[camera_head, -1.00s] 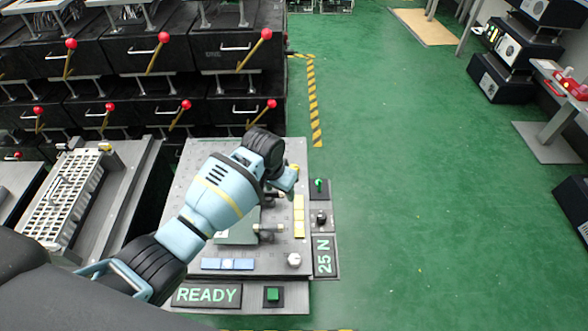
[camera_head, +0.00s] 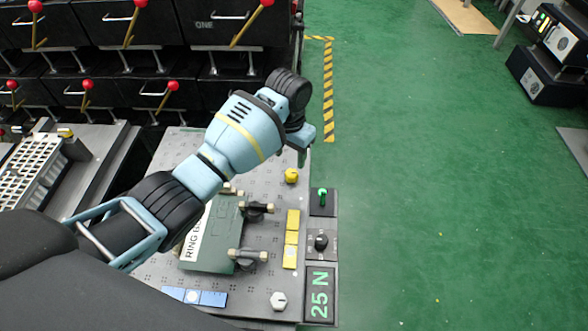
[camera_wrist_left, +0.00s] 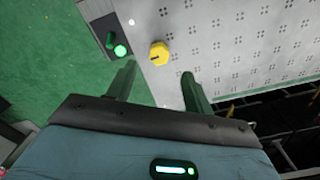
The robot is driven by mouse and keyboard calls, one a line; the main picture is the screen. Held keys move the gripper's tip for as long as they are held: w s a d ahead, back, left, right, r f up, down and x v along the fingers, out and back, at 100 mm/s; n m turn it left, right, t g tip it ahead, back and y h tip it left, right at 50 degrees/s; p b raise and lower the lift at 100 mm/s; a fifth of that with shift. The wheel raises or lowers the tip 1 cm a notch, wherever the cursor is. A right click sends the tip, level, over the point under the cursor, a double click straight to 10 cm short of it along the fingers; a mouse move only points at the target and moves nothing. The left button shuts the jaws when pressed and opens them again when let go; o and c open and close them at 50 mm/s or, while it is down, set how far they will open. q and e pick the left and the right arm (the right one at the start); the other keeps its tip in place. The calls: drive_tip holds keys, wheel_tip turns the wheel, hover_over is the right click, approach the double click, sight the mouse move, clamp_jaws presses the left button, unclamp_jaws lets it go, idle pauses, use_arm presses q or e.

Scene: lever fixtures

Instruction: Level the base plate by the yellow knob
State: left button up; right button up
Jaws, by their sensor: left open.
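The yellow knob (camera_head: 291,176) stands near the far right corner of the grey, hole-patterned base plate (camera_head: 248,302). My left gripper (camera_head: 300,146) is just beyond the knob in the head view, apart from it. In the left wrist view, the knob (camera_wrist_left: 159,53), with a dark slot, shows past the open, empty fingers (camera_wrist_left: 156,76), roughly between their lines. The plate (camera_wrist_left: 235,35) fills much of that view. My left arm hides the plate's far left part. My right gripper is not in view.
A green block (camera_head: 212,235) with dark clamps (camera_head: 257,208) sits on the plate. Yellow blocks (camera_head: 291,240), blue blocks (camera_head: 195,296) and a white knob (camera_head: 278,300) are near the edges. A green-lit switch (camera_head: 322,200) and a "25 N" display (camera_head: 320,295) stand alongside.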

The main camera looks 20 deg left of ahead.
sight(290, 174)
use_arm(q)
drive_tip(key=shift+s, duration=0.1)
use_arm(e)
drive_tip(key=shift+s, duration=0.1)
use_arm(q)
drive_tip(key=shift+f, duration=0.35)
wheel_tip(290, 174, down, 6)
drive_tip(key=b, duration=0.2)
drive_tip(key=shift+b, duration=0.3)
drive_tip(key=shift+f, duration=0.5)
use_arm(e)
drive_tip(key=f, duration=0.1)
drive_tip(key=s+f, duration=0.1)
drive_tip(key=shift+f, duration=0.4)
use_arm(q)
drive_tip(key=shift+c, duration=0.4)
drive_tip(key=c, duration=0.9)
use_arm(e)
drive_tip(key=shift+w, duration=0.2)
use_arm(q)
drive_tip(key=shift+r+m, duration=0.1)
drive_tip(key=shift+m, duration=0.2)
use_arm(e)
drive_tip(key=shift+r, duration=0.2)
